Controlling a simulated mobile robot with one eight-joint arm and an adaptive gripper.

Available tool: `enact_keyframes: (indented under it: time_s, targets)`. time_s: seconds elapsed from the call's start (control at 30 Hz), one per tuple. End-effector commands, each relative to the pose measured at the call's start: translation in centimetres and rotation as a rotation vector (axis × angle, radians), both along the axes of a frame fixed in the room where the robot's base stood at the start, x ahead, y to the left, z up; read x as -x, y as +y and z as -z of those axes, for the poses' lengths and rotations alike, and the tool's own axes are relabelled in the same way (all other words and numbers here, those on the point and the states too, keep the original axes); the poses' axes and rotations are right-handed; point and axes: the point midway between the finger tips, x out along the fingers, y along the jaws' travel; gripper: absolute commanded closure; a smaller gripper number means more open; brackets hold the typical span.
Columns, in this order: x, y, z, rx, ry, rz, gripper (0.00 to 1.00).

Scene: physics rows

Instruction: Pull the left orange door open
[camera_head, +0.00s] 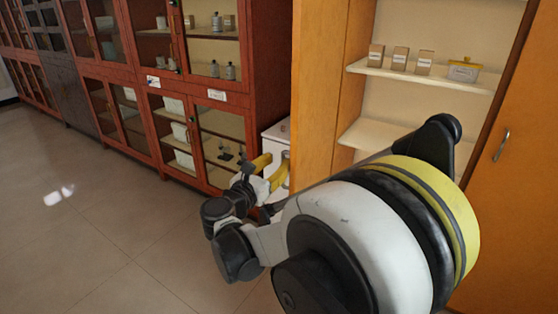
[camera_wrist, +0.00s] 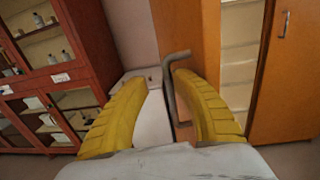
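The left orange door (camera_head: 318,75) stands swung out, and cabinet shelves show in the opening to its right. In the wrist view the door (camera_wrist: 185,30) is a narrow upright panel with a bent grey metal handle (camera_wrist: 171,88). My gripper (camera_head: 272,170) is low beside the door. In the wrist view the yellow fingers of my gripper (camera_wrist: 163,78) are apart, with the handle between them, nearer the right finger. Whether the right finger touches the handle I cannot tell. In the head view the handle is not clearly visible.
The right orange door (camera_head: 520,170) looks shut and has a metal handle (camera_head: 502,145). Small boxes (camera_head: 400,58) stand on an upper shelf. Red glass-fronted cabinets (camera_head: 215,110) line the left. A white box-like unit (camera_head: 279,135) is behind my gripper. The tiled floor (camera_head: 90,210) at left is clear.

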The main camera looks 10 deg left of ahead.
Motion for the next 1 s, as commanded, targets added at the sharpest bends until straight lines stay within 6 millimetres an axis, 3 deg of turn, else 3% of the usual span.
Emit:
enact_keyframes:
  time_s: [0.3, 0.43, 0.6, 1.0]
  targets:
    - [6.9, 2.0, 0.0, 0.0, 0.0, -0.005, 0.68]
    - [8.8, 2.5, 0.0, 0.0, 0.0, -0.004, 0.68]
    - [10.0, 2.7, 0.0, 0.0, 0.0, -0.002, 0.68]
    - [10.1, 2.7, 0.0, 0.0, 0.0, -0.002, 0.68]
